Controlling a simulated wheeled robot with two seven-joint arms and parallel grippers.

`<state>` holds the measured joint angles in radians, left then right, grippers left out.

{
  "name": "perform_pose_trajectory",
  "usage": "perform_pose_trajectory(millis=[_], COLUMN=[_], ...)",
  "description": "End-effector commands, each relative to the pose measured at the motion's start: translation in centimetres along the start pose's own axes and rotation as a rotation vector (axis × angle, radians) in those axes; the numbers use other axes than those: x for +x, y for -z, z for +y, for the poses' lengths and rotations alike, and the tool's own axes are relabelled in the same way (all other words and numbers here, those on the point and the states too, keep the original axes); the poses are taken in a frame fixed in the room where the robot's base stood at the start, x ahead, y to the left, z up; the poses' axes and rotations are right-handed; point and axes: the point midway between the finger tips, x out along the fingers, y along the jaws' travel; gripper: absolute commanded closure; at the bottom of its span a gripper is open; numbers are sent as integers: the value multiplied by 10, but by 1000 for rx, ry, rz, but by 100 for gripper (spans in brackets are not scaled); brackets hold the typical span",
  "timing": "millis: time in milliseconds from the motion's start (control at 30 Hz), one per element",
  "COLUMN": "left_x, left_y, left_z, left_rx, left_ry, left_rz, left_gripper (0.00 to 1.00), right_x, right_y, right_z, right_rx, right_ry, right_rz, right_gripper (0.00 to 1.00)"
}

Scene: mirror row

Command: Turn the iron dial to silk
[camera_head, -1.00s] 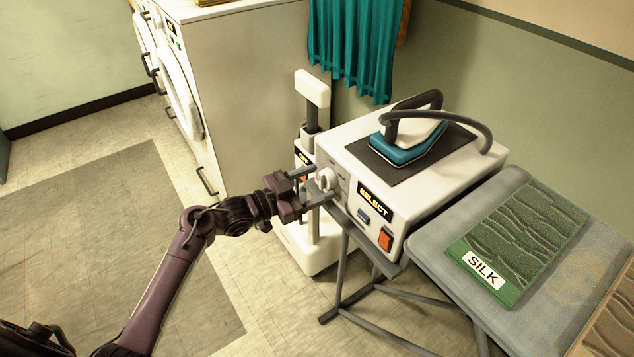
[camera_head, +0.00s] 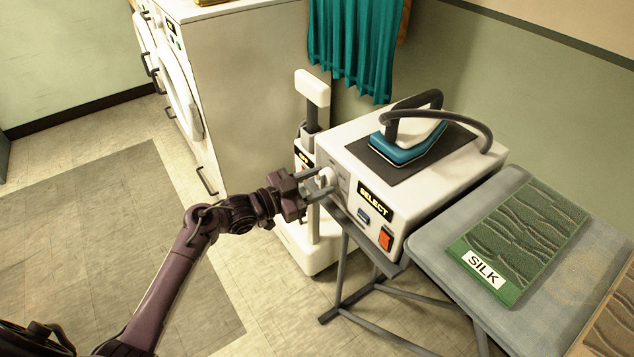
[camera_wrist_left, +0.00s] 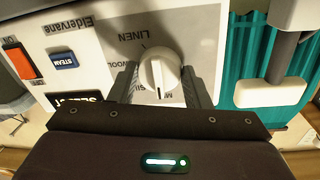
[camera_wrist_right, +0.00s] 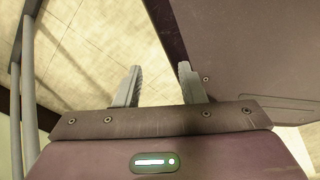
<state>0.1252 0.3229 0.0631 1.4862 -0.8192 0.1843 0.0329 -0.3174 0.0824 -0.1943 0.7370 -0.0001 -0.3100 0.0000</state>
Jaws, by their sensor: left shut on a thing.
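The white dial (camera_head: 327,177) is on the front panel of the iron station (camera_head: 350,155). My left gripper (camera_head: 325,180) has a finger on each side of it and is shut on it. In the left wrist view the dial (camera_wrist_left: 159,72) has a raised ridge standing nearly upright, with a dark mark at its lower end. LINEN is above it, WOOL to its left, and partly hidden lettering that seems to be SILK below. The exact setting is hard to tell. My right gripper (camera_wrist_right: 160,72) is open and empty over the floor.
A blue iron (camera_head: 405,145) rests on the station's top. A blue button (camera_head: 363,216) and red switch (camera_head: 386,239) are on the same panel. A green cloth labelled SILK (camera_head: 515,245) lies on the ironing board (camera_head: 440,240). A white upright unit (camera_head: 310,90) stands close behind my left gripper.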

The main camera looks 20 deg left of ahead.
Motion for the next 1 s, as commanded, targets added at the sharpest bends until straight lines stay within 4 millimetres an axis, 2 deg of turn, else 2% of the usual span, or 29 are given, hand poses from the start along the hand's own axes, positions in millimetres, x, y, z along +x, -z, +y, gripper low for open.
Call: perform_pose_trajectory(millis=[300,700,1000], left_x=[0,0,0], left_y=[-2,-1,0], left_z=[1,1,1], left_rx=[193,545,739], left_ry=[-6,-13,-15], left_rz=[-17,-46,-61], left_gripper=[79,79,79], right_x=[3,0,-4], right_y=[19,57,80], right_z=[-1,1,2], right_rx=[1,6,9], right_ry=[1,-2,-2], right_rz=[10,31,42], right_gripper=[64,64,64])
